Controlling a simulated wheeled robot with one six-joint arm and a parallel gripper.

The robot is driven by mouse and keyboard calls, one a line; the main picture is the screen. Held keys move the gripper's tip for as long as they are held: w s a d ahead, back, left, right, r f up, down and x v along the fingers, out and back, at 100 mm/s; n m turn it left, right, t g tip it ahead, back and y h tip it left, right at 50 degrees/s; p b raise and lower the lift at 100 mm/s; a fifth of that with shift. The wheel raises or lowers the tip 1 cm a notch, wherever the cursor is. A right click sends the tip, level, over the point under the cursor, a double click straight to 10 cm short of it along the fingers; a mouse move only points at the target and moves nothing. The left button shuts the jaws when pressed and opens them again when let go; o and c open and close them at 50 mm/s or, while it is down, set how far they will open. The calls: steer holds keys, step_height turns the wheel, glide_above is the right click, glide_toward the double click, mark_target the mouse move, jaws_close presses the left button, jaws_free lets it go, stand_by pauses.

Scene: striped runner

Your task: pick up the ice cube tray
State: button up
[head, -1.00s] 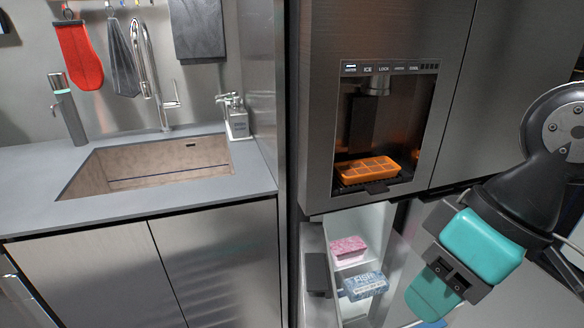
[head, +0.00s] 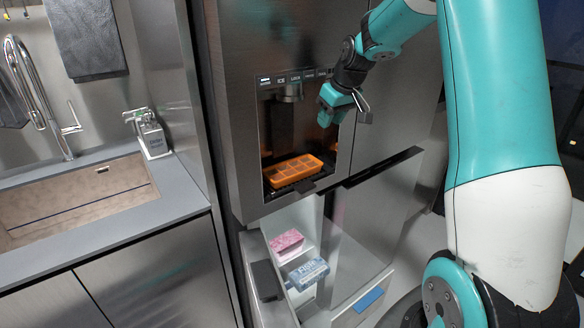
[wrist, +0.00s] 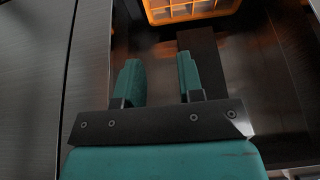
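The ice cube tray (head: 292,170) is orange with a grid of compartments. It lies in the dispenser recess of the fridge in the head view. In the wrist view the tray (wrist: 190,10) shows at the top edge, partly cut off. My gripper (head: 327,112) is at the right side of the recess opening, above and to the right of the tray and apart from it. In the wrist view its two teal fingers (wrist: 157,65) stand apart with nothing between them.
The dispenser spout (head: 289,93) hangs above the tray. Below, an open drawer holds a pink box (head: 287,241) and a blue-white fish package (head: 308,273). A sink (head: 75,205) with a faucet and soap dispenser (head: 150,135) is at the left.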

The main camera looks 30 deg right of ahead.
mark_target(293, 171)
steer(key=p+x, duration=0.1)
steer(key=x, duration=0.3)
steer(key=d+x, duration=0.1)
steer(key=x, duration=0.2)
steer(key=d+p+x, duration=0.1)
steer(key=x, duration=0.3)
steer(key=shift+w+f+p, duration=0.25)
steer(key=shift+f+p, duration=0.05)
steer(key=shift+p, duration=0.05)
steer(key=shift+w+p+x, duration=0.15)
steer(key=shift+p+x, duration=0.45)
steer(key=shift+x, duration=0.9)
steer(key=shift+w+p+x, duration=0.2)
steer(key=shift+p+x, duration=0.4)
steer(key=shift+x, duration=0.85)
steer(key=shift+d+r, duration=0.15)
jaws_close()
